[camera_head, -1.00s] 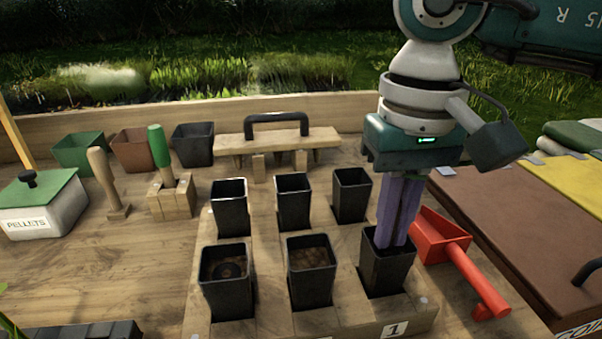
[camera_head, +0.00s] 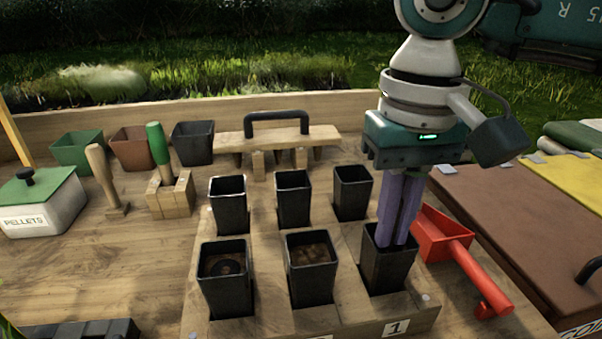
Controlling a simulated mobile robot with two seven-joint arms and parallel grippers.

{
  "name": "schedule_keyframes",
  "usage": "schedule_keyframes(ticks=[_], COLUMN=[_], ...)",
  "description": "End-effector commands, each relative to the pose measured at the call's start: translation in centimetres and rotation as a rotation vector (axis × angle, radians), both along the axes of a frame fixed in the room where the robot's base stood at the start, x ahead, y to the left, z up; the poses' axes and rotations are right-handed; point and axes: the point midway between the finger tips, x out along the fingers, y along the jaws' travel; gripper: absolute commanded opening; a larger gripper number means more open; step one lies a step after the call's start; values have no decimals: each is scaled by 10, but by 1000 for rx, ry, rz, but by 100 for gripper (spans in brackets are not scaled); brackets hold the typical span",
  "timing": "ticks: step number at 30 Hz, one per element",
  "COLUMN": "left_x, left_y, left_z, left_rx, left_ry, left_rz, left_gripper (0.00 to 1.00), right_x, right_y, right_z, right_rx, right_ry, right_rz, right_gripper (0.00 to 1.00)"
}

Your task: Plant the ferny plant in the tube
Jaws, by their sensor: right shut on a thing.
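Several square black tubes stand in two rows in a wooden rack (camera_head: 262,325). My right gripper (camera_head: 391,242) points down with its purple fingertips inside the front right tube (camera_head: 385,270), above the label 1. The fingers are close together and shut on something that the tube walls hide. The front middle tube (camera_head: 312,284) and front left tube (camera_head: 226,290) show brown soil; the front left one has a dark round hollow. A bit of green leaf (camera_head: 8,328) shows at the lower left edge; I cannot tell if it is the ferny plant. My left gripper is not in view.
A red scoop (camera_head: 465,262) lies close right of the front right tube. A brown lidded box (camera_head: 520,225) stands at right. A pellets box (camera_head: 42,205), dibbers and a handled wooden tamper (camera_head: 277,135) stand left and behind.

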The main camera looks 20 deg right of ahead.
Motion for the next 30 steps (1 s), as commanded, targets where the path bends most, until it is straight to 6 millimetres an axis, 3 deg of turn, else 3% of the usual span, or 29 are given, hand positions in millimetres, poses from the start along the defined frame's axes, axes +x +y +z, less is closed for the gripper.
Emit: schedule_keyframes(ticks=[9,10,18,19,21,30], left_x=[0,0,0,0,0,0], left_y=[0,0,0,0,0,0], left_z=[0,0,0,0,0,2], left_rx=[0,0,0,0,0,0], left_ry=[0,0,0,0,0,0], left_rz=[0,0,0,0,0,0], left_gripper=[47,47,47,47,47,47], right_x=[0,0,0,0,0,0], right_y=[0,0,0,0,0,0], right_z=[0,0,0,0,0,3], right_rx=[0,0,0,0,0,0], right_ry=[0,0,0,1,0,0], right_rz=[0,0,0,0,0,0], right_gripper=[0,13,43,23,16,16])
